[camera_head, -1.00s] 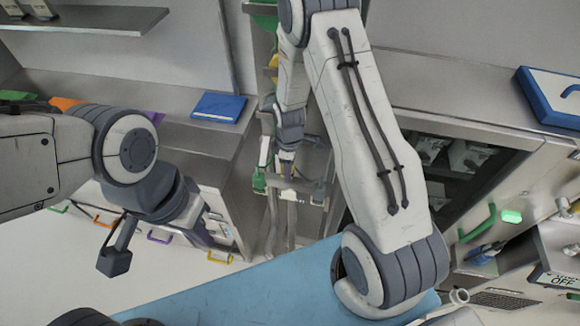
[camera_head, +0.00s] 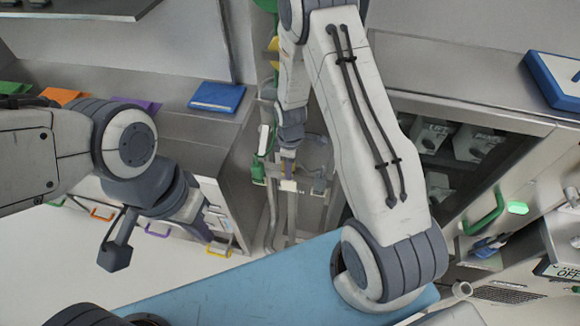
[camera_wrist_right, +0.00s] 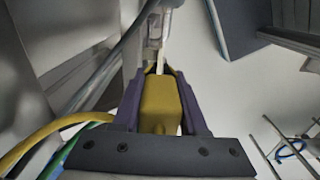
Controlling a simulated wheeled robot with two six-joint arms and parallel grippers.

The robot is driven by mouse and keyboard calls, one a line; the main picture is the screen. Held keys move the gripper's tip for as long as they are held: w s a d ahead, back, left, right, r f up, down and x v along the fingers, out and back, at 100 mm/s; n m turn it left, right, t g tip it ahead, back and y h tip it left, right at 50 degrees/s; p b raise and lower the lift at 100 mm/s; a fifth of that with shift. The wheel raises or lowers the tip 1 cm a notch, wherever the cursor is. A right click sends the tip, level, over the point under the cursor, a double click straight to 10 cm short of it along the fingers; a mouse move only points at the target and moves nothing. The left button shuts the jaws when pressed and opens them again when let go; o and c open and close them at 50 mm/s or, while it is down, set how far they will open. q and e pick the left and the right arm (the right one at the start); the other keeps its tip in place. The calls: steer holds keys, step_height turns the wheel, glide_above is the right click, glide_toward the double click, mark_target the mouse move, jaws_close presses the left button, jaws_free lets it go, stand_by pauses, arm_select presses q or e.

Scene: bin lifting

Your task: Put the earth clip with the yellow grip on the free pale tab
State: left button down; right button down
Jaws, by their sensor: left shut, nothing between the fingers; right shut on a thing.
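My right gripper (camera_wrist_right: 160,108) is shut on the yellow grip (camera_wrist_right: 159,100) of the earth clip, which sits between its dark fingers in the right wrist view. The clip's far end points at a pale upright piece (camera_wrist_right: 167,42); I cannot tell whether they touch. In the head view my right gripper (camera_head: 288,166) is just above a pale tab (camera_head: 288,186) on a rack, and the yellow grip is hard to make out there. A green-gripped clip (camera_head: 258,172) is left of it and a dark one (camera_head: 319,186) right. My left gripper (camera_head: 210,232) is shut and empty, near the drawers.
Grey pipes (camera_head: 271,215) run down below the tabs. A drawer cabinet with a yellow handle (camera_head: 219,251) stands to the left. A blue folder (camera_head: 217,97) lies on the counter. An open cabinet with a green handle (camera_head: 484,213) is at right. A blue surface (camera_head: 220,280) lies in front.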

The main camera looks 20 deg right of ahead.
steer(key=shift+f, duration=0.15)
steer(key=shift+f+b, duration=1.2)
steer(key=shift+f, duration=0.25)
steer(key=shift+f+b, duration=0.9)
steer(key=shift+f, duration=0.25)
steer(key=shift+f+b, duration=0.8)
steer(key=shift+f, duration=0.25)
steer(key=shift+c, duration=1.8)
jaws_free()
